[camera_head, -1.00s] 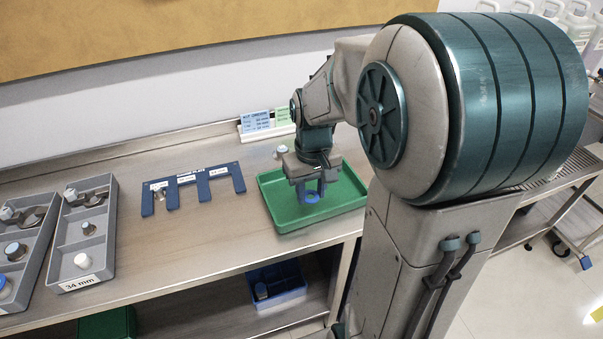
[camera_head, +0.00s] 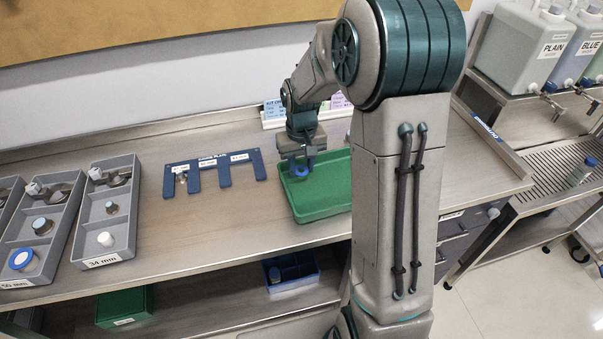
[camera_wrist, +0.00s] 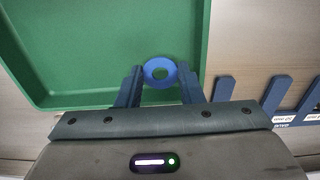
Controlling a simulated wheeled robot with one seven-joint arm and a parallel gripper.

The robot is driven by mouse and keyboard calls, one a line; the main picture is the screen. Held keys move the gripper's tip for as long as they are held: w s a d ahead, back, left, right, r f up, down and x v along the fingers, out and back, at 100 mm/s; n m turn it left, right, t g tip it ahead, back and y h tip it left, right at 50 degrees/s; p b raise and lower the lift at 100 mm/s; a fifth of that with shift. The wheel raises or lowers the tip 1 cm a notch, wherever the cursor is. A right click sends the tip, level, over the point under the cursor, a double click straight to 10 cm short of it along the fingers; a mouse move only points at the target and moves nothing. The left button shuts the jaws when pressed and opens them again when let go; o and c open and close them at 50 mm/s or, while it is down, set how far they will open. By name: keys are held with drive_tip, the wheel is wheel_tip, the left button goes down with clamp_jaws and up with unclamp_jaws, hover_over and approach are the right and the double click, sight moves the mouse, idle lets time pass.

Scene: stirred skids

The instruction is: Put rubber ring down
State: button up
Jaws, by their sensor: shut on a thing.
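The blue rubber ring (camera_wrist: 148,74) is between the fingertips of my gripper (camera_wrist: 160,83), which is shut on it, in the wrist view. In the head view the ring (camera_head: 301,171) shows small below my gripper (camera_head: 299,166). The green tray (camera_head: 324,203) lies on the bench under and to the right of my gripper. The ring appears over the tray's left part near its rim; the wrist view shows the tray rim (camera_wrist: 85,101) close by. I cannot tell the exact height of the ring above the tray floor.
A blue slotted plate (camera_head: 224,184) lies left of the green tray. Grey divided trays (camera_head: 104,240) stand further left, holding caps and metal parts. A blue bin (camera_head: 290,285) and a green bin (camera_head: 124,308) are on the shelf below.

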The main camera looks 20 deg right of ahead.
sight(301, 183)
wheel_tip(301, 183, down, 4)
drive_tip(key=shift+w+f, duration=0.1)
idle(0.4)
